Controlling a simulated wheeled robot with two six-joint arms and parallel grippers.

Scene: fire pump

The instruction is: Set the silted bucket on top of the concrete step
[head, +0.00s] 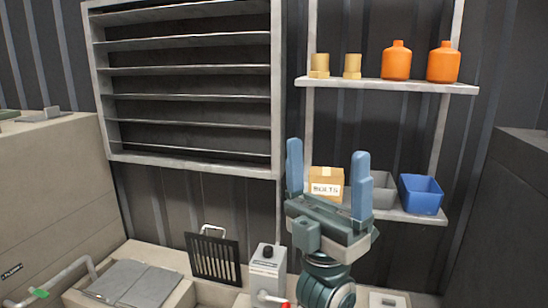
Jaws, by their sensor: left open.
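My left gripper (327,150) is open and empty, its two blue fingers pointing up in front of the lower shelf. I cannot make out a silted bucket in the head view. No surface here is clearly the concrete step; pale concrete-like ledges (150,252) show along the bottom. My right gripper is not in view.
A lower shelf holds a box marked BOLTS (325,184), a grey bin (384,190) and a blue bin (422,194). Orange bottles (396,62) stand above. A dark slotted grate (212,258) and a grey control box (267,268) stand low down. A pipe (70,275) is at left.

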